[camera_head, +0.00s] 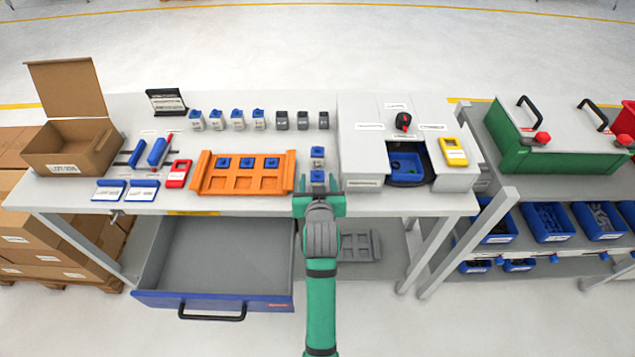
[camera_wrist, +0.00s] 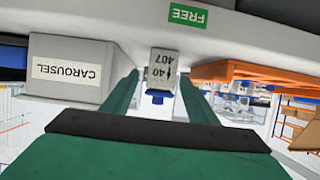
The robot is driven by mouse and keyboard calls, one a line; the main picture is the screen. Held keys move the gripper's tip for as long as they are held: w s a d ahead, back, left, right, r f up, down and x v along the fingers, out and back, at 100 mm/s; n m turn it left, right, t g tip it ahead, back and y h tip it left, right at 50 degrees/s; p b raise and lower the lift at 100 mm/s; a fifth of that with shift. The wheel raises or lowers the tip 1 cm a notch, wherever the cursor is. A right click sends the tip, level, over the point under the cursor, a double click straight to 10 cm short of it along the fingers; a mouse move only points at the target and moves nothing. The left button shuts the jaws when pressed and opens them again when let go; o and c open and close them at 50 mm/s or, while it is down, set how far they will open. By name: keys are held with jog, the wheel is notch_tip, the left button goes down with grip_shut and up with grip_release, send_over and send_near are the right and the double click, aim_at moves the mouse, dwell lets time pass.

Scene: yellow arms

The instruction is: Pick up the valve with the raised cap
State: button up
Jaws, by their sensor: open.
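My gripper (camera_head: 318,203) is open at the front edge of the bench, beside the orange tray. In the wrist view its green fingers (camera_wrist: 161,82) stand on either side of a grey valve (camera_wrist: 163,66) with a label and a blue cap; I cannot tell whether they touch it. In the head view a blue-capped valve (camera_head: 318,177) is just beyond the fingers, with another (camera_head: 318,153) behind it. Several blue-capped valves (camera_head: 238,119) and grey-topped valves (camera_head: 303,120) stand in a row at the back. Cap heights are too small to compare in the head view.
The orange tray (camera_head: 205,183) with several blue-topped parts is left of my gripper. The white carousel housing (camera_head: 362,153) is close on the right. An open drawer (camera_head: 215,298) juts out below the bench. A cardboard box (camera_head: 72,155) stands at far left.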

jog(key=shift+w+f, duration=0.25)
jog(key=shift+w, duration=0.3)
jog(key=c, duration=1.2)
jog(key=shift+r, duration=0.1)
